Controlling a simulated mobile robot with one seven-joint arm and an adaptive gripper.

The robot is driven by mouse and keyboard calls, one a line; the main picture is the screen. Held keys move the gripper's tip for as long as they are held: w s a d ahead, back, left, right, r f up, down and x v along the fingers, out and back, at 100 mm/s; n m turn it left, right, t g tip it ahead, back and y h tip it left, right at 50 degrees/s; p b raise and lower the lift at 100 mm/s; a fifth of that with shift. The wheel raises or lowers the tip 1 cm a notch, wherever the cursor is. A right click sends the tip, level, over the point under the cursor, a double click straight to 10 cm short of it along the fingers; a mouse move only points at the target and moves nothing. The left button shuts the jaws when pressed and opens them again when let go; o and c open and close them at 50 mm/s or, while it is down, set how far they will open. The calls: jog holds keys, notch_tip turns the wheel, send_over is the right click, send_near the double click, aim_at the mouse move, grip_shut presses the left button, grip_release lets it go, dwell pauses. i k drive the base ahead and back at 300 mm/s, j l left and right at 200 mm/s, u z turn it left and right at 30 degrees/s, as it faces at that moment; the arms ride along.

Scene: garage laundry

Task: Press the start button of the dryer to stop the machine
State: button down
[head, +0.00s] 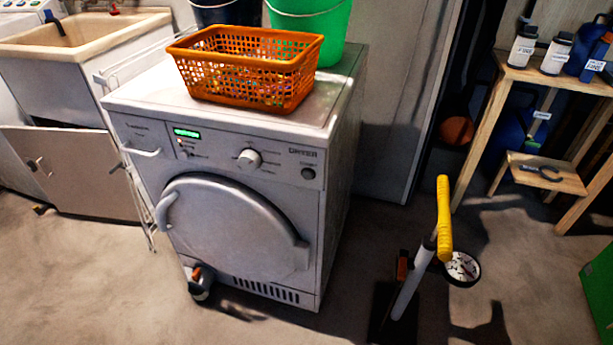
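The dryer (235,205) is a white front-loading machine standing on the floor left of centre in the head view. Its round door (235,228) looks shut. A green display (187,133) is lit at the left of its control panel, with small indicator lights below it. A pale round knob (249,159) sits in the middle of the panel. A small dark round button (308,173) sits at the panel's right end, under the word DRYER; its small label is too blurred to read. The button is unobstructed. My gripper is not in view.
An orange basket (246,75) and a green bucket (322,25) stand on the dryer. A small grey and orange object (201,281) is at its lower left. A pump with a yellow handle (444,220) stands on the floor to the right. A wooden bench (530,72) is farther right.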

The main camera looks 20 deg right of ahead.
aim_at(308, 174)
jog(key=k+l+z, duration=0.1)
jog(key=l+z, duration=0.4)
jog(key=z, duration=0.2)
jog(key=l+z, duration=0.3)
jog(key=k, duration=0.05)
